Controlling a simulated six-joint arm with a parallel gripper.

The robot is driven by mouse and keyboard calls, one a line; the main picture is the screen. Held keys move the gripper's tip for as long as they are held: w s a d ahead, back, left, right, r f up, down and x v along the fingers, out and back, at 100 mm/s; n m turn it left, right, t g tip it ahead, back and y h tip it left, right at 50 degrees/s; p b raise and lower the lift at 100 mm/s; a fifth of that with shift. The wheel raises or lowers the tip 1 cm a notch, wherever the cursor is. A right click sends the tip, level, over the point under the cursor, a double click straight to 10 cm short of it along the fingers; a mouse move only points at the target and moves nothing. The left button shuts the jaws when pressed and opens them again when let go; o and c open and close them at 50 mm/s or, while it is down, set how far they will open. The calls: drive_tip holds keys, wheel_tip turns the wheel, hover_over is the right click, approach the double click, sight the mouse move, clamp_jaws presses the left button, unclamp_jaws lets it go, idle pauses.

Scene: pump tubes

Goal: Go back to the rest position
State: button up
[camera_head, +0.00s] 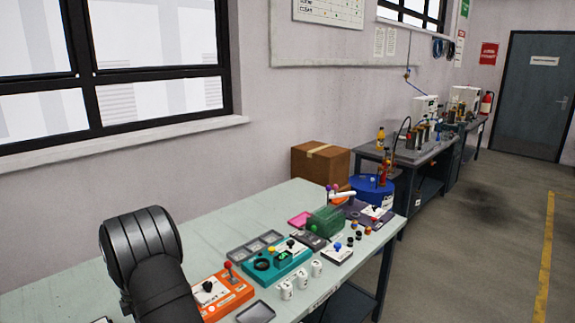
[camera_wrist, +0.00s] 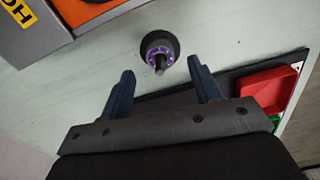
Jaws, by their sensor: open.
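My gripper (camera_wrist: 163,88) shows in the wrist view with its two dark blue fingers spread apart. It is open, with nothing between the fingers. Past the fingertips, a dark round piece with a purple ring and a central pin (camera_wrist: 158,50) sits on the pale table. The fingers appear apart from it. In the head view, my black arm fills the lower left, and the gripper is out of sight there.
The pale table (camera_head: 215,245) bears an orange unit (camera_head: 222,292), a teal unit (camera_head: 277,263), white cups (camera_head: 301,281) and a green block (camera_head: 326,221). In the wrist view, a red tray (camera_wrist: 268,90) lies right of the gripper. A cardboard box (camera_head: 320,163) stands behind.

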wheel_tip(320, 180, up, 18)
wheel_tip(320, 180, down, 18)
drive_tip(key=shift+f, duration=0.1)
wheel_tip(320, 180, up, 8)
drive_tip(key=shift+r, duration=0.1)
drive_tip(key=w+d, duration=0.1)
drive_tip(key=d+m, duration=0.1)
drive_tip(key=shift+w+d+r, duration=0.35)
drive_tip(key=shift+w+r, duration=0.05)
idle(0.5)
drive_tip(key=shift+c, duration=0.5)
idle(1.2)
